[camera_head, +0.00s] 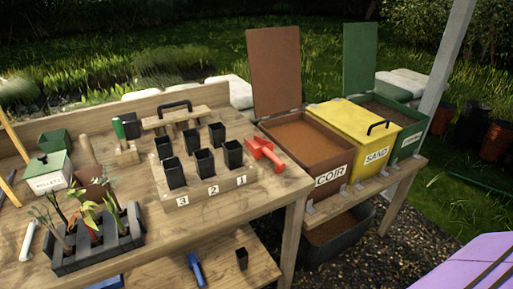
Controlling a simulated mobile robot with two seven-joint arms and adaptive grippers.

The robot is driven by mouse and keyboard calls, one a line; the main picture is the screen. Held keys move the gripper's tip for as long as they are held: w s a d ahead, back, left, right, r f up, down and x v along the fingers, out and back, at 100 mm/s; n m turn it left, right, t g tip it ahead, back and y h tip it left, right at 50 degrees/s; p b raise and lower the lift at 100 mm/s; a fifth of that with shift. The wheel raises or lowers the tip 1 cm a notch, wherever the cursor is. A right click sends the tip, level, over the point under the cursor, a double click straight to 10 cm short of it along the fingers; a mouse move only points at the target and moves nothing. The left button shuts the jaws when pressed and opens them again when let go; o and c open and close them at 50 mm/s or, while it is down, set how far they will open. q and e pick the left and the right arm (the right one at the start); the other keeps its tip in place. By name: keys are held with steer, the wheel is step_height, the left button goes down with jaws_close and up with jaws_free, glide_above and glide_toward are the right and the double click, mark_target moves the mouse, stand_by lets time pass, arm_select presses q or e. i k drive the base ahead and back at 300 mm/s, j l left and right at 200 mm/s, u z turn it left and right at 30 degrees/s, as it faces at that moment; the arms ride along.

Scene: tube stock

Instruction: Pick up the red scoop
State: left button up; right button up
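The red scoop (265,153) lies on the wooden bench top near its right end. It is just right of the wooden holder (238,183) with several black square pots and left of the bin labelled COIR (318,158). Nothing covers the scoop. Neither of my grippers shows in the view.
Past the bench's right end stand the open COIR bin, the closed yellow SAND bin (345,128) and an open green bin (412,143). A dark rack of seedlings (75,262) is at front left. A blue tool (195,268) lies on the lower shelf. Bench front-right is clear.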

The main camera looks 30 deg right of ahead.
mark_target(264, 151)
steer(key=i+j+z, duration=0.1)
steer(key=i, duration=0.3)
steer(key=i+j+z, duration=0.15)
steer(key=i, duration=0.2)
steer(key=i+j+z, duration=0.1)
steer(key=i, duration=0.25)
steer(key=z, duration=1.2)
steer(key=k+j+u, duration=0.1)
steer(key=u, duration=0.4)
steer(key=j+u, duration=0.15)
steer(key=u, duration=0.35)
steer(key=j+u, duration=0.2)
steer(key=u, duration=0.3)
steer(key=z, duration=1.25)
steer(key=i+l+u, duration=0.15)
steer(key=l, duration=0.35)
steer(key=l+u, duration=0.15)
steer(key=l, duration=0.35)
steer(key=i+l+u, duration=0.15)
steer(key=l, duration=0.4)
